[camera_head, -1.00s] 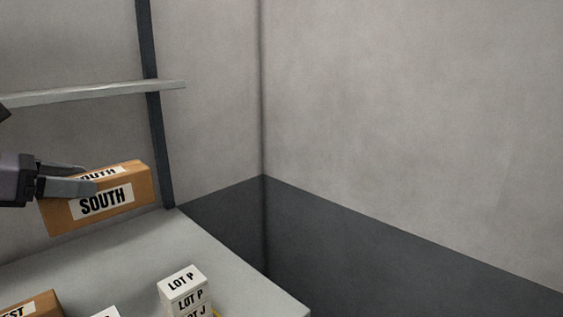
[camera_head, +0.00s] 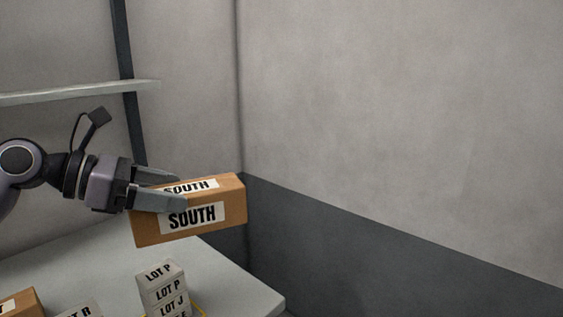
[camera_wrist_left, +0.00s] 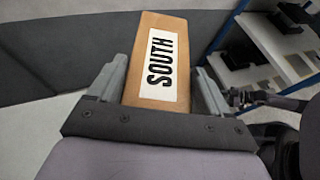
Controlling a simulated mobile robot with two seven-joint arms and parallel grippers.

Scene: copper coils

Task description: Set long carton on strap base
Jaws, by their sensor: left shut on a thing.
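My left gripper (camera_head: 160,190) is shut on a long brown carton (camera_head: 236,205) with white SOUTH labels, and holds it in the air above the table. In the left wrist view the same carton (camera_wrist_left: 165,98) lies between the two fingers of the left gripper (camera_wrist_left: 160,95), its far end sticking out beyond them. No strap base can be made out for certain in the head view; a yellow outline (camera_head: 204,312) shows at the bottom edge beside the stacked white boxes. My right gripper is not in view in the head view.
A stack of white boxes (camera_head: 162,285) marked LOT P and LOT J stands on the grey table (camera_head: 215,270). Another white box (camera_head: 82,312) and a brown carton (camera_head: 22,303) sit at lower left. A shelf edge (camera_head: 70,93) runs above my left arm.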

